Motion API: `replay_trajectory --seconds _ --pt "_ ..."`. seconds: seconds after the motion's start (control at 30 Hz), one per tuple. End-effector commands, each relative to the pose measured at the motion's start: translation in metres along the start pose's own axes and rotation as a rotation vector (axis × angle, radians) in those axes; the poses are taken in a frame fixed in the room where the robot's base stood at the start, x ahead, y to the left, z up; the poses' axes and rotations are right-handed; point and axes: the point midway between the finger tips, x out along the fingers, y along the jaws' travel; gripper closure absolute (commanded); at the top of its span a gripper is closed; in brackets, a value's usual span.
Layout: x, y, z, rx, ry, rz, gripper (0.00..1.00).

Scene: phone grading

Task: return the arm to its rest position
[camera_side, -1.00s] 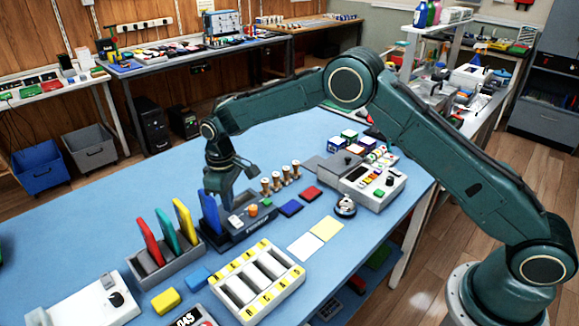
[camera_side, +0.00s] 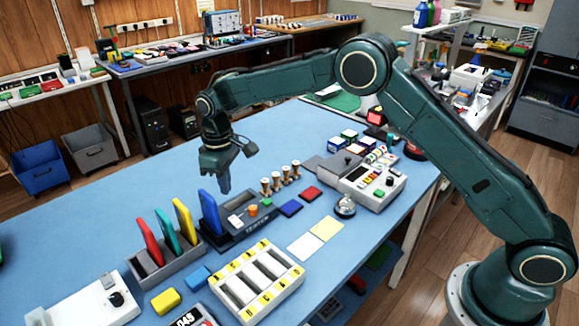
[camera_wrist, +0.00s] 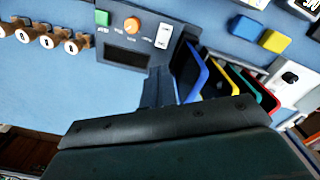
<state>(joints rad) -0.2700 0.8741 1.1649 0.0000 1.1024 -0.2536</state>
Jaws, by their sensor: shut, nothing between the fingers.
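My gripper (camera_side: 224,187) is shut and empty. It points down above the blue table, behind the tester and beside the upright blue phone (camera_side: 209,213). In the wrist view my gripper (camera_wrist: 158,88) shows at the middle, with the tester (camera_wrist: 128,58) just past it. The blue phone (camera_wrist: 193,72) stands in the tester's slot, right of the fingers in that view. The gripper appears apart from both.
A grey rack (camera_side: 181,263) holds red, teal and yellow phones. Several wooden-handled stamps (camera_side: 277,183) stand right of the gripper. A yellow-marked tray (camera_side: 286,289) lies in front. The table's far left area (camera_side: 150,185) is clear.

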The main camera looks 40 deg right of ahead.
Motion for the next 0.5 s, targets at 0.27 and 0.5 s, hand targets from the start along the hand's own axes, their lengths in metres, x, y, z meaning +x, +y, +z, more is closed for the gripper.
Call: replay_trajectory --seconds 0.27,0.5 --pt "-0.0017 0.0 0.0001 0.0 0.0 0.0 1.0" --pt "-0.0081 0.0011 0.0027 0.006 0.006 0.002 1.0"
